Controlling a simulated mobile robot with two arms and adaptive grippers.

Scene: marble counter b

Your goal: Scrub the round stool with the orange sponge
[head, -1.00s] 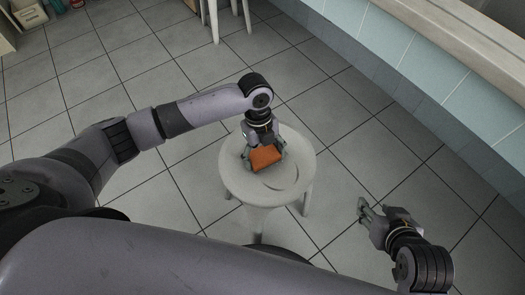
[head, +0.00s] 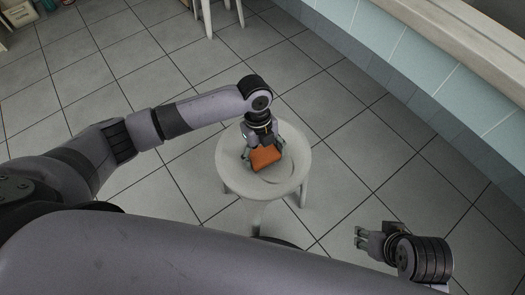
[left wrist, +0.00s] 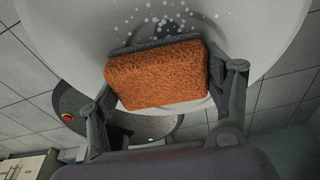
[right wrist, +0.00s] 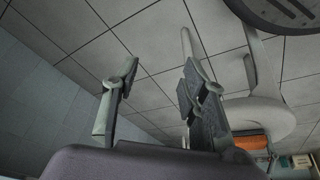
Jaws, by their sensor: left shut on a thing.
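The round stool (head: 288,188) is white and stands on the tiled floor in the middle of the head view. My left gripper (head: 263,155) is shut on the orange sponge (head: 266,158) over the seat. In the left wrist view the sponge (left wrist: 157,76) sits between both fingers, its dark edge toward the seat (left wrist: 60,25). White specks show on the seat beside it. Whether the sponge touches the seat is hard to tell. My right gripper (head: 361,238) is empty, right of the stool. Its fingers are apart in the right wrist view (right wrist: 158,85).
A tiled wall with a pale ledge (head: 440,50) runs along the right. White furniture legs (head: 207,15) stand at the top. Small items (head: 20,14) sit at the top left. The floor around the stool is mostly clear.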

